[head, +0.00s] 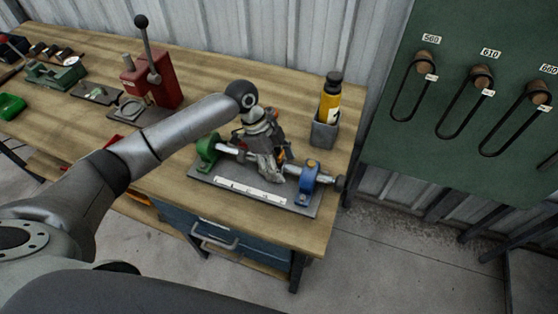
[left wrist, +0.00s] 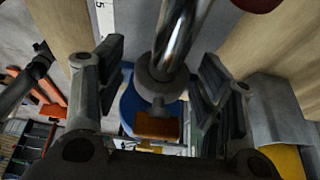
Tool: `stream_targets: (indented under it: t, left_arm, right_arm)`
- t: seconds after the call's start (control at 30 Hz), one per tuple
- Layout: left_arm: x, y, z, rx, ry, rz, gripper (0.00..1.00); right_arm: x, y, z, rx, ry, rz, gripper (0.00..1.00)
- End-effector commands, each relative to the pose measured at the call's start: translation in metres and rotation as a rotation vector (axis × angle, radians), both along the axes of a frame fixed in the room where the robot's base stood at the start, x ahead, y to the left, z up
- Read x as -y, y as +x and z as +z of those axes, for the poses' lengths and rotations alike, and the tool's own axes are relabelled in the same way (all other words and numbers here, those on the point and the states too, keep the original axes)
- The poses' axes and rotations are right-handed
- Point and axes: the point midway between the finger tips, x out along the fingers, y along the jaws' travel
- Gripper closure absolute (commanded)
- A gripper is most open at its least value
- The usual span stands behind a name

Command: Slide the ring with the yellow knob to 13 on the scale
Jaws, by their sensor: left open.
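A steel shaft (head: 231,151) runs between a green support (head: 207,150) and a blue support (head: 307,185) on a grey base plate. A white scale strip (head: 250,190) lies along the plate's front. In the left wrist view, a grey ring (left wrist: 158,82) sits around the shaft, with an amber-yellow knob (left wrist: 157,127) below it. The blue support (left wrist: 133,105) shows behind. My left gripper (head: 272,172) is open over the shaft, and its fingers stand on either side of the ring, seemingly apart from it. The gripper hides the ring in the head view. The scale numbers are mostly unreadable.
A grey holder (head: 323,134) with a yellow bottle (head: 329,103) stands behind the blue support. A red lever press (head: 152,80) stands at the back left. Bare bench top lies in front of the base plate.

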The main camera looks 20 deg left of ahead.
Motion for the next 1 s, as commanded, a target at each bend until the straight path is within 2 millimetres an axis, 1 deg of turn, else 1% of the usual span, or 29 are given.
stream_targets:
  t: [0.07,0.2,0.23,0.5,0.7,0.8,0.87,1.0]
  left_arm:
    - [0.0,0.0,-0.001,0.0,0.0,0.0,0.38]
    - [0.0,0.0,-0.001,0.0,0.0,0.0,0.38]
    - [0.0,0.0,-0.001,0.0,0.0,0.0,0.4]
    - [0.0,0.0,0.0,0.0,0.0,-0.001,0.75]
    - [0.0,0.0,0.0,0.0,0.0,-0.001,1.0]
    - [-0.001,0.0,0.0,0.0,0.0,0.0,1.0]
    - [-0.006,0.0,0.0,0.0,0.001,0.001,1.0]
    - [-0.027,0.002,0.0,0.0,0.002,0.002,1.0]
  right_arm:
    - [0.001,0.002,0.0,0.003,-0.001,-0.001,0.6]
    - [0.003,-0.001,0.0,-0.002,-0.004,-0.002,0.6]
    - [0.004,-0.002,0.0,-0.004,-0.005,-0.003,0.6]
    - [0.005,-0.014,-0.001,-0.022,-0.007,-0.003,0.6]
    - [0.005,-0.015,-0.001,-0.024,-0.007,-0.003,0.6]
    - [0.005,-0.014,-0.001,-0.023,-0.007,-0.003,0.6]
    - [0.004,-0.014,-0.001,-0.022,-0.007,-0.002,0.6]
    - [0.004,-0.012,0.0,-0.019,-0.006,-0.002,0.6]
